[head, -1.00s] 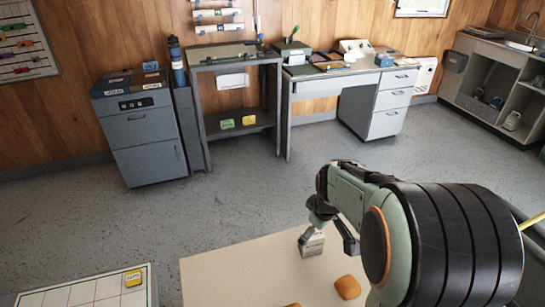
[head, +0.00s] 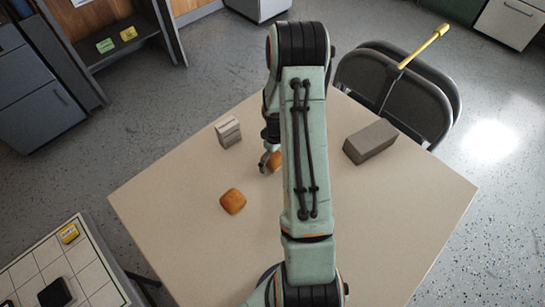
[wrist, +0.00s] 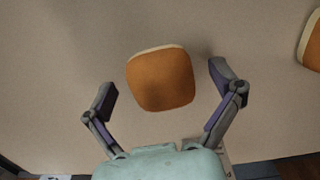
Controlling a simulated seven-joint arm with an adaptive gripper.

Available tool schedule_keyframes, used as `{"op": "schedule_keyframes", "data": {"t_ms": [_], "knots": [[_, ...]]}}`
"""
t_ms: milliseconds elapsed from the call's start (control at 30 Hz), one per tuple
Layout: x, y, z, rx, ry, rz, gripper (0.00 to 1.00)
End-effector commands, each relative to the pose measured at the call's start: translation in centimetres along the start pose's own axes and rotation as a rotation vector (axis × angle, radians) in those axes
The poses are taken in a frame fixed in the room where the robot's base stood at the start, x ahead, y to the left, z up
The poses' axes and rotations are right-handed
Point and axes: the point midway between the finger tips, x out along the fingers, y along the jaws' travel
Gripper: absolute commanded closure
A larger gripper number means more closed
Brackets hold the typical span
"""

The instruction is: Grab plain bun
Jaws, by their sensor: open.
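Two golden-brown buns lie on the beige table. One bun (head: 276,161) is partly hidden by my arm in the head view, and the other bun (head: 232,201) lies in the open to its left and nearer. In the wrist view one plain-topped bun (wrist: 160,80) with a pale edge sits between the spread fingers of my gripper (wrist: 163,86). The second bun (wrist: 313,45) is cut off at the right edge. My gripper (head: 268,161) is open and empty above the partly hidden bun; no finger visibly touches it.
A small whitish box (head: 228,132) stands on the table (head: 180,205) behind the buns. A grey block (head: 370,142) lies on the right side. A folding chair (head: 380,85) stands beyond the far edge. A gridded side table (head: 30,270) is at lower left.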

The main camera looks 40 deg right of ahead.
Motion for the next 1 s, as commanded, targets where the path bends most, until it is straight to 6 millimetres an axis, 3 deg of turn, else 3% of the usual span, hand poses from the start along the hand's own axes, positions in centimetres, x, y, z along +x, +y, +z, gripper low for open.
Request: {"op": "schedule_keyframes", "data": {"t_ms": [133,167,367,767,867,1000], "knots": [[0.0,0.0,0.0,0.000,0.000,0.000,0.09],[0.0,0.0,0.0,0.000,0.000,0.000,0.15],[0.0,0.0,0.0,0.000,0.000,0.000,0.76],[-0.4,0.0,0.0,0.000,0.000,0.001,0.76],[-1.2,0.1,0.0,0.000,0.000,0.002,0.76],[-3.8,-0.2,0.2,-0.001,0.002,0.004,0.76]]}}
